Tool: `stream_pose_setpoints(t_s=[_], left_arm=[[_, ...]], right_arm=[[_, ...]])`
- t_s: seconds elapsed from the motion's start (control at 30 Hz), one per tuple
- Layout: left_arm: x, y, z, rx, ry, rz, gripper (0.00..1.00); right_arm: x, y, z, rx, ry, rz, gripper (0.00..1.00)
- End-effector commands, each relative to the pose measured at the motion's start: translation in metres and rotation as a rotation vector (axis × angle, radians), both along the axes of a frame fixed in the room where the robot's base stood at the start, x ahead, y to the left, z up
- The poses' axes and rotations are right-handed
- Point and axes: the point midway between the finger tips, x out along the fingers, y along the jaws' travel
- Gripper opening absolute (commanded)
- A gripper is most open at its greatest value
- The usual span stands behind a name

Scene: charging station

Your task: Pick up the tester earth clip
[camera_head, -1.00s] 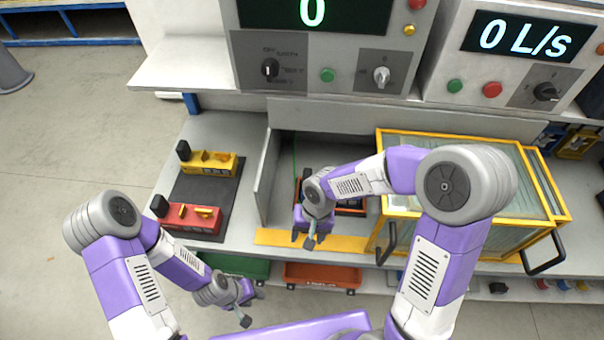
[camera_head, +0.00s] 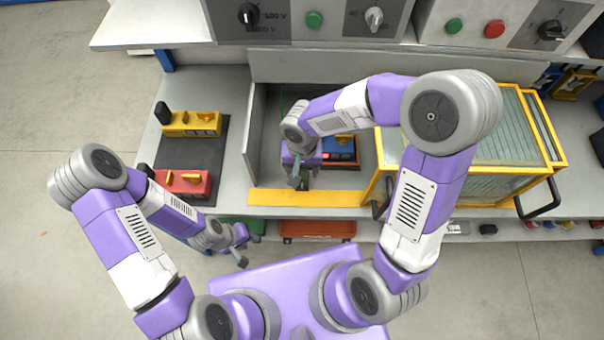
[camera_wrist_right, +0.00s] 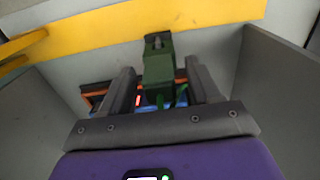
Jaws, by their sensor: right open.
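The tester earth clip, taken to be the green clip (camera_wrist_right: 158,68), shows in the right wrist view, upright in the picture between the two fingers of my right gripper (camera_wrist_right: 161,75). The fingers stand apart on either side of it, with a gap visible to the right. In the head view my right gripper (camera_head: 298,178) is over the bay behind the yellow strip; the clip is mostly hidden there. An orange-edged tester with a blue panel (camera_head: 340,146) sits in the bay, partly behind my right arm. My left gripper (camera_head: 247,248) is open and empty, low in front of the bench.
The bay has grey side walls (camera_head: 255,135) and a yellow front strip (camera_head: 320,198). A yellow-framed glass case (camera_head: 500,155) stands right. Yellow (camera_head: 192,123) and red (camera_head: 183,184) blocks lie on a dark mat at left. An orange bin (camera_head: 318,230) is below.

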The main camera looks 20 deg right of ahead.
Motion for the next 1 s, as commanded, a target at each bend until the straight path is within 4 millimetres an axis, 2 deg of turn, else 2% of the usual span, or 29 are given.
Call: stream_pose_setpoints(t_s=[0.13,0.17,0.5,0.53,0.77,0.87,1.0], left_arm=[[0.0,0.0,0.001,0.0,0.0,0.0,0.38],[0.0,0.0,0.001,0.0,0.0,0.0,0.38],[0.0,0.0,0.001,0.0,0.0,0.0,0.38],[0.0,0.0,0.001,0.0,0.0,0.0,0.38],[0.0,0.0,0.001,0.0,0.0,0.0,0.38],[0.0,0.0,0.005,0.0,0.0,0.0,0.38],[0.0,0.0,0.013,0.0,0.0,0.0,0.38]], right_arm=[[0.0,0.0,0.001,0.0,0.0,0.0,0.62],[0.0,0.0,0.001,0.0,0.0,0.0,0.59],[0.0,0.0,0.001,0.0,0.0,0.0,0.07],[0.0,0.0,0.001,0.0,0.0,0.0,0.04],[0.0,0.0,0.003,0.0,-0.001,0.0,0.04],[0.001,0.0,0.013,0.0,-0.003,0.0,0.04],[0.001,0.0,0.041,0.001,-0.007,0.0,0.04]])
